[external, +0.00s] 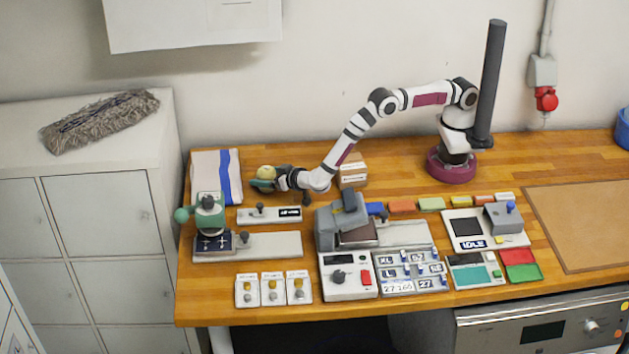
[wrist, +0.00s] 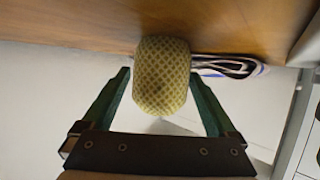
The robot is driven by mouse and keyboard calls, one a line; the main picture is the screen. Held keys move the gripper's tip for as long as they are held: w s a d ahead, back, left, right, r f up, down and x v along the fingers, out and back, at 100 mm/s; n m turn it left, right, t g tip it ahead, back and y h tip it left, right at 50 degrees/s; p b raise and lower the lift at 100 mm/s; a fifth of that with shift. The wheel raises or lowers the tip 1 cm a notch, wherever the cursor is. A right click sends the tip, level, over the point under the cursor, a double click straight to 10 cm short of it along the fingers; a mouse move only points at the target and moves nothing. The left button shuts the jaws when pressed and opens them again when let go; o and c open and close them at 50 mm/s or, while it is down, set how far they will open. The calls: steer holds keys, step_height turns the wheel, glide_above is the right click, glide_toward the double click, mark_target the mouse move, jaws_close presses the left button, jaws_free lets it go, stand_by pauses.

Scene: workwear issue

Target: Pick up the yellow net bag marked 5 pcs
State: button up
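The yellow net bag (wrist: 161,75) is a rounded bundle with a dark mesh pattern. In the wrist view it sits between the two green fingers of my gripper (wrist: 160,72). Both fingertips are very close to its sides; whether they press on it I cannot tell. In the external view the bag (external: 265,172) is a small yellow shape at the end of my gripper (external: 263,184), which points left over the rear left of the table. A "5 pcs" marking is not readable. Whether the bag rests on the table is unclear.
A white cloth with a blue stripe (external: 217,174) lies just left of the bag. A small carton (external: 352,171) stands right of my gripper. A green-knobbed device (external: 208,214) and a narrow panel (external: 269,214) are in front. Bare wood lies behind the carton.

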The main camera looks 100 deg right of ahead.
steer(key=c, duration=1.1)
steer(key=shift+r, duration=0.1)
